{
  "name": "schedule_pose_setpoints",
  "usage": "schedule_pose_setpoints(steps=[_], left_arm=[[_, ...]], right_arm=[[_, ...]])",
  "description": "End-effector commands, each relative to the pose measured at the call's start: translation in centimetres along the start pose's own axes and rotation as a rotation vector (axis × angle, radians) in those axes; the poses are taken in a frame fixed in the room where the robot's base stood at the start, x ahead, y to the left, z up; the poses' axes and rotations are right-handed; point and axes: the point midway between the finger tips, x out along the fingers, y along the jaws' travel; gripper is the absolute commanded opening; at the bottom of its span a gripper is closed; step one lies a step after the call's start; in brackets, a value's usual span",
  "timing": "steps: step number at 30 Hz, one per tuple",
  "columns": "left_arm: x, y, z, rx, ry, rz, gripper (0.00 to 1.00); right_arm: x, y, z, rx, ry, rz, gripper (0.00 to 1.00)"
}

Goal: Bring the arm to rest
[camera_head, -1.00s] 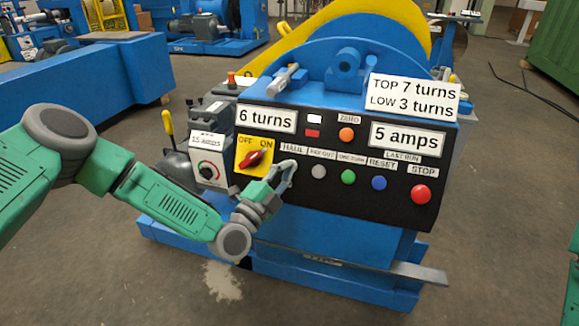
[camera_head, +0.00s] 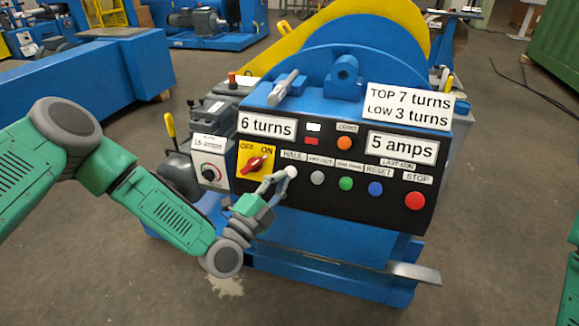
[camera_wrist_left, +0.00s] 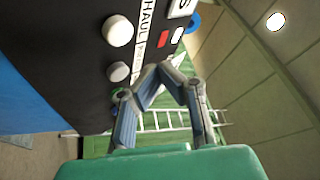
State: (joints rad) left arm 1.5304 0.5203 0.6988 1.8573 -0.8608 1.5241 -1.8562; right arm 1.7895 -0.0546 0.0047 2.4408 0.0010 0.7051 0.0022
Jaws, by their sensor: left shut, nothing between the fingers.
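My left gripper (camera_head: 280,180) is shut and empty in front of the black control panel (camera_head: 270,209), just lower left of the white HAUL button (camera_head: 292,171). In the left wrist view the gripper's fingers (camera_wrist_left: 166,72) meet at their tips, apart from the panel face. The HAUL button shows there too (camera_wrist_left: 118,30), above and left of the fingertips. My left arm (camera_head: 170,210) reaches in from the left. The right gripper is not in view.
The panel has a red OFF/ON switch (camera_head: 256,164), grey, green and blue buttons and a red STOP button (camera_head: 415,201). Displays read 6 turns and 5 amps. A flat metal bar (camera_head: 414,274) juts out low at the right. Floor at the front left is open.

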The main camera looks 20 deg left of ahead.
Motion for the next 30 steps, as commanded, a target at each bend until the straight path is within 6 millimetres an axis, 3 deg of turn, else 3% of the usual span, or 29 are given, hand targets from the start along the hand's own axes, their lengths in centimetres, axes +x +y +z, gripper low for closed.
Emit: schedule_pose_setpoints(steps=[5, 21, 23, 26, 29, 30], left_arm=[[-0.9, -0.9, -0.8, -0.001, 0.0, 0.001, 0.0], [-1.3, -0.5, -1.1, -0.018, 0.001, 0.018, 0.0], [-1.7, 0.5, -1.7, -0.065, 0.004, 0.065, 0.0], [-3.7, 3.7, -3.6, -0.226, -0.009, 0.237, 0.0], [-8.1, 8.0, -5.5, -0.457, -0.1, 0.501, 0.0], [-10.5, 9.6, -6.0, -0.55, -0.168, 0.613, 0.0]], right_arm=[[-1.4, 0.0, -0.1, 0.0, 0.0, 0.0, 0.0], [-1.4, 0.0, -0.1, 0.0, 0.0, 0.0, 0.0], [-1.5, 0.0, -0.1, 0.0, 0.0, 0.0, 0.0], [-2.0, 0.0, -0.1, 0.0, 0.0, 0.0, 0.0], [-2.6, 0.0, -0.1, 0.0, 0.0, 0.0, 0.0], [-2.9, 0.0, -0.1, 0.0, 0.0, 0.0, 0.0]])
